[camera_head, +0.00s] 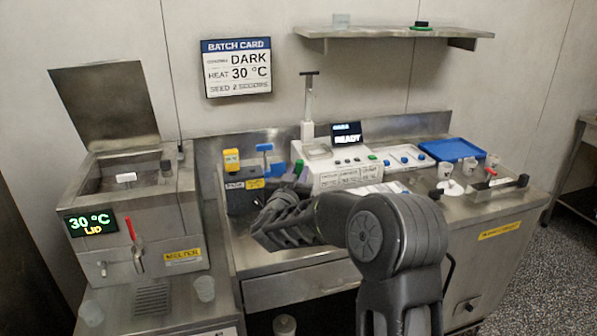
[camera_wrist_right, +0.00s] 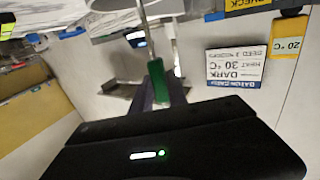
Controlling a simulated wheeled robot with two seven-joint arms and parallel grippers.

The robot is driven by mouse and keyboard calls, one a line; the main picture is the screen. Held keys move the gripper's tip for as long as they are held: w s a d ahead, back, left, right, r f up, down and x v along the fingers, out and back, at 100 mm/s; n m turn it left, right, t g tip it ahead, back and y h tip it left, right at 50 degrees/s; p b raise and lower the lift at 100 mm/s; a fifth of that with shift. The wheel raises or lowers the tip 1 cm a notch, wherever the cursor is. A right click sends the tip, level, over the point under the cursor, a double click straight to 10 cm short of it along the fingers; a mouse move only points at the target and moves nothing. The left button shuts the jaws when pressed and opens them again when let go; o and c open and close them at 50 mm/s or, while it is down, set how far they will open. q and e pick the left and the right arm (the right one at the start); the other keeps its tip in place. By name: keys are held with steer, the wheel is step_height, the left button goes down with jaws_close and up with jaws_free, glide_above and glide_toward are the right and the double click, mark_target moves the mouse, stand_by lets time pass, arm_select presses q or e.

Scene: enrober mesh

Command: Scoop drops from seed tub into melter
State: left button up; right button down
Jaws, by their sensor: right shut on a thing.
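The melter (camera_head: 150,240) stands at the left with its lid (camera_head: 105,105) raised. Its screen reads 30 °C and LID, and a white handle (camera_head: 126,178) shows at its open top. My right gripper (camera_head: 297,182) is over the middle bench, right of the melter and in front of the white machine. In the right wrist view it is shut on a green-handled tool (camera_wrist_right: 157,82), whose thin metal stem runs to the top of the picture. My left gripper is out of view.
The white machine (camera_head: 340,178) has a READY screen (camera_head: 346,133). A dark box (camera_head: 240,200) with a yellow gauge (camera_head: 232,160) stands left of my gripper. Cups (camera_head: 469,166) and a blue tray (camera_head: 447,150) are at the right. A batch card (camera_head: 236,68) hangs on the wall.

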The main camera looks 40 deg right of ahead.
steer(key=shift+f+b, duration=0.45)
steer(key=shift+f, duration=0.45)
step_height(320, 180, up, 10)
steer(key=p, duration=0.8)
stand_by(0.5)
